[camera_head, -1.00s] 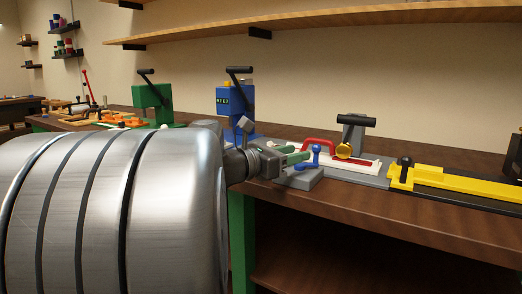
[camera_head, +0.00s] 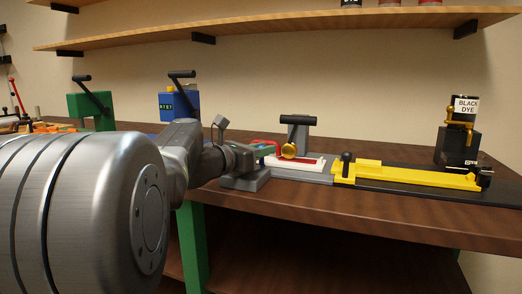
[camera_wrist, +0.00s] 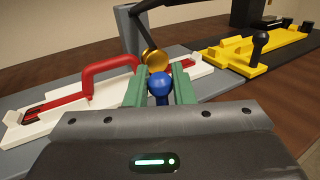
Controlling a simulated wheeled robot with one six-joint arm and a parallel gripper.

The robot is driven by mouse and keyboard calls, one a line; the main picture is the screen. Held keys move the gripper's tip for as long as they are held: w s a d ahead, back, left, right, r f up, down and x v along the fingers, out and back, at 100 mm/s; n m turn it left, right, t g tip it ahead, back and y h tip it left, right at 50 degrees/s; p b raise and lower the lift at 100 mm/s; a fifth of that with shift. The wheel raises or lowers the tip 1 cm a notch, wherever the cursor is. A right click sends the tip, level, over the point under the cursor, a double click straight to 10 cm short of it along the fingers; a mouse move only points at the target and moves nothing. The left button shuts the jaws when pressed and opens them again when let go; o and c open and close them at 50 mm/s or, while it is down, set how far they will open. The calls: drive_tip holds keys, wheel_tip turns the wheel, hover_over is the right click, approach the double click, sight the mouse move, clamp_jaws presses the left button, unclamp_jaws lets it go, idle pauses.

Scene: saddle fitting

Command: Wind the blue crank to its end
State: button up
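The blue crank's round knob (camera_wrist: 160,86) shows in the wrist view, between the two green fingers of my gripper (camera_wrist: 160,92). The fingers lie close against both sides of the knob, with no clear gap. In the head view my gripper (camera_head: 262,152) is low over a grey block (camera_head: 246,181) at the bench edge. The crank is hidden there behind my gripper and arm, and its turn angle cannot be told.
A white frame (camera_wrist: 101,94) with a red handle (camera_wrist: 88,78) lies just beyond my gripper. A brass knob (camera_wrist: 155,61) on a dark lever stands close to the fingertips. A yellow slide (camera_head: 410,173) lies to the right. A black dye stand (camera_head: 458,143) is farther right.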

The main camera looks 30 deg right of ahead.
clamp_jaws()
drive_tip(key=shift+t, duration=0.3)
drive_tip(key=n+t, duration=0.1)
drive_tip(key=n+t+y+p, duration=0.1)
drive_tip(key=t, duration=0.1)
drive_tip(key=shift+w+d+r+n+t+y, duration=0.1)
drive_tip(key=shift+w+n+t+y, duration=0.2)
drive_tip(key=shift+w+n, duration=0.1)
drive_tip(key=n+t+y, duration=0.1)
drive_tip(key=w+n+t+y, duration=0.1)
drive_tip(key=t, duration=0.1)
drive_tip(key=shift+n, duration=0.3)
drive_tip(key=n+t+y, duration=0.1)
drive_tip(key=y, duration=0.1)
drive_tip(key=w+n+t+y, duration=0.1)
drive_tip(key=n+t+y, duration=0.2)
drive_tip(key=shift+w+a+y, duration=0.2)
drive_tip(key=shift+a+y, duration=0.1)
drive_tip(key=shift+a, duration=0.05)
drive_tip(key=shift+w+a+n+t+y, duration=0.25)
drive_tip(key=shift+n+t+y, duration=0.2)
drive_tip(key=shift+n+y, duration=0.45)
drive_tip(key=shift+w+a+n+t+y, duration=0.2)
drive_tip(key=shift+n+t+y, duration=0.35)
drive_tip(key=shift+y, duration=0.95)
